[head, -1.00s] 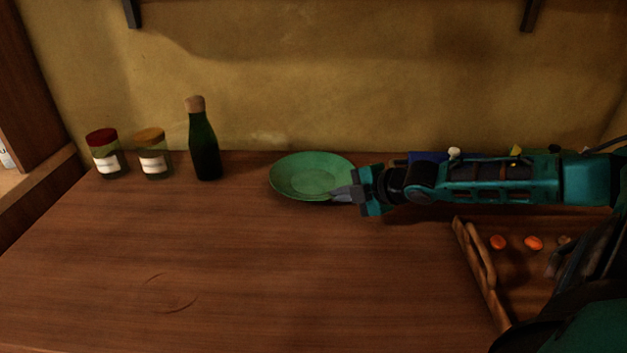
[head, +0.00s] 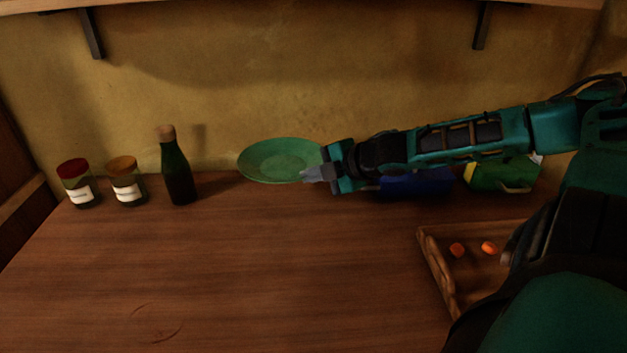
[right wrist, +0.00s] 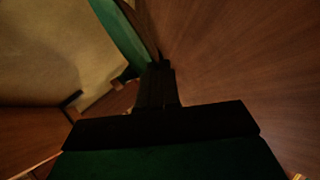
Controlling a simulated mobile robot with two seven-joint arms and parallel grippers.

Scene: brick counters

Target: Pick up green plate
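The green plate (head: 275,160) is held above the back of the wooden counter, in front of the wall and to the right of the bottle. My right gripper (head: 312,174) is shut on the plate's right rim. In the right wrist view the plate (right wrist: 121,34) shows as a green band at the top, running down to the dark fingers (right wrist: 157,80). The fingertips around the rim are too dark there to see clearly. My left gripper is not in view.
A dark green bottle (head: 177,172), a jar with an orange lid (head: 126,182) and a red-lidded jar (head: 77,184) stand at back left. Blue (head: 415,184) and green-yellow (head: 500,175) boxes stand behind my arm. A wooden tray (head: 440,275) is at right. The counter's middle is clear.

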